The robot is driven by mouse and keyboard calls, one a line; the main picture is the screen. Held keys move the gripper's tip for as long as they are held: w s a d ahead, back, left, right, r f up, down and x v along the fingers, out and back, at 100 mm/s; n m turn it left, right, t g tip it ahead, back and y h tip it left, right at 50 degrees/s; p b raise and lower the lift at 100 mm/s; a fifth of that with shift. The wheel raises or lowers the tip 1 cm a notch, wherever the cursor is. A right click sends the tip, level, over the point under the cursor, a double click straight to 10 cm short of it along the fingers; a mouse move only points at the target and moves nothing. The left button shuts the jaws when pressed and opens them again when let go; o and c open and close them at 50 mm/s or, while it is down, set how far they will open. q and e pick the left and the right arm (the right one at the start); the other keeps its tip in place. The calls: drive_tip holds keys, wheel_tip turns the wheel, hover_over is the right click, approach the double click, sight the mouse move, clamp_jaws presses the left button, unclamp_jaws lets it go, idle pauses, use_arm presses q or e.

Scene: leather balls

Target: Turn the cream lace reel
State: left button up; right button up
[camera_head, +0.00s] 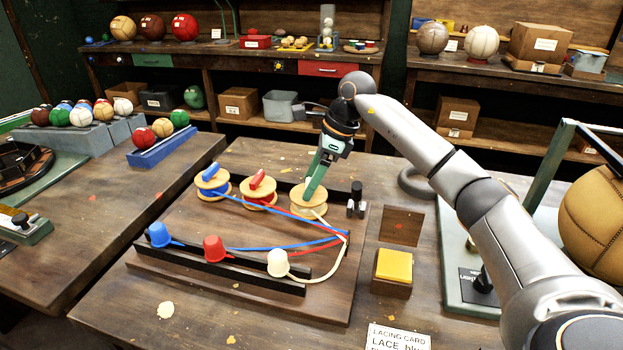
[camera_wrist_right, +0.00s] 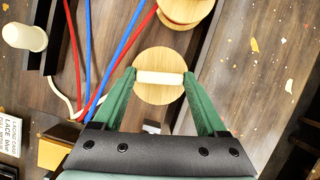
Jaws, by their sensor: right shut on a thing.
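The cream lace reel (camera_head: 308,208) is the right-hand one of three wooden reels on the lacing board (camera_head: 220,262). Its cream crossbar handle (camera_wrist_right: 160,78) lies across the round wooden top (camera_wrist_right: 158,96) in the right wrist view. My right gripper (camera_head: 313,190) reaches down onto this reel from above. Its green fingers are shut on the handle, one at each end. In the head view the fingers hide most of the handle. A cream lace (camera_head: 337,262) runs from the reel to the cream cone (camera_head: 279,262). My left gripper is not in view.
The red-handled reel (camera_head: 259,190) stands close beside the cream one, with the blue-handled reel (camera_head: 212,180) further left. Blue and red laces cross the board. A yellow pad (camera_head: 394,265) and small black posts (camera_head: 356,205) are to the right.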

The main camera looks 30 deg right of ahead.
drive_tip(key=shift+r+m+p, duration=0.1)
drive_tip(key=shift+m+p, duration=0.35)
drive_tip(key=shift+m, duration=0.15)
drive_tip(key=shift+m+t+h, duration=0.4)
drive_tip(key=shift+m+t, duration=0.1)
drive_tip(key=shift+m, duration=0.3)
drive_tip(key=o, duration=1.3)
drive_tip(key=p+v, duration=0.1)
drive_tip(key=v, duration=1.1)
drive_tip(key=shift+r, duration=0.15)
